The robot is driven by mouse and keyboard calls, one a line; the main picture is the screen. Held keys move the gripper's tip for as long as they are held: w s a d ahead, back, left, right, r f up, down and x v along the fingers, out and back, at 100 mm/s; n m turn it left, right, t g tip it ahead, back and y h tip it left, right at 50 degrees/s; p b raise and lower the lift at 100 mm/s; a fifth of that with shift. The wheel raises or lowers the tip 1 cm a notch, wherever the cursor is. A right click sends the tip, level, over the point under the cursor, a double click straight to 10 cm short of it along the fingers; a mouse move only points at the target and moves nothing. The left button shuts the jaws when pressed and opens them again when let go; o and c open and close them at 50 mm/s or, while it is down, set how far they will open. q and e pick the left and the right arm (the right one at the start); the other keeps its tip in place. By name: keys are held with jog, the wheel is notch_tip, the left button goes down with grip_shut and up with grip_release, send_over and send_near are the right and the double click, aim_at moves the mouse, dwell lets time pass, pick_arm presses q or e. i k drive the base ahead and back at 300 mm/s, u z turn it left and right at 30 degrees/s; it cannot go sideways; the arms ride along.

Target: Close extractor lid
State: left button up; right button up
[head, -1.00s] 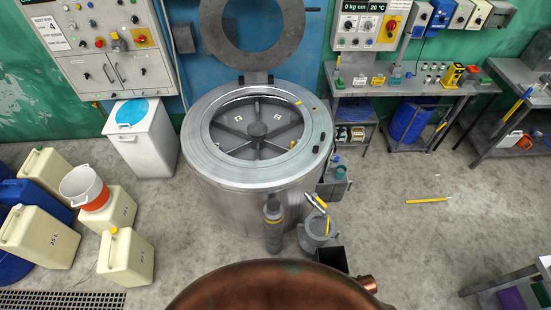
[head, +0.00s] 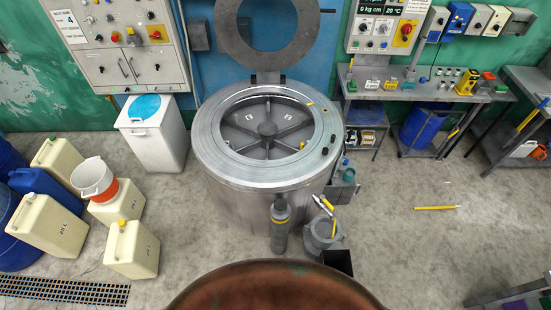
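The extractor (head: 225,190) is a round steel drum machine standing in the middle of the head view. Its ring-shaped lid (head: 298,62) stands upright at the back, raised on a hinge (head: 268,77) against the blue wall panel. The top is open, and the inner basket (head: 267,128) with its spokes and central hub shows. Small yellow and dark items sit on the right side of the rim. Neither of my grippers is in view.
A white bin (head: 152,135) stands left of the extractor, with cream jerrycans (head: 132,250) further left. A grey cylinder (head: 280,228) and a grey jug (head: 320,236) stand in front. A workbench (head: 420,92) is at the right. Open floor with a yellow stick (head: 437,207) lies right.

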aim_at(267, 67)
jog(key=k, duration=1.65)
jog(key=z, duration=1.5)
jog(key=i, duration=4.65)
jog(key=u, duration=1.65)
jog(key=i, duration=1.65)
jog(key=u, duration=0.1)
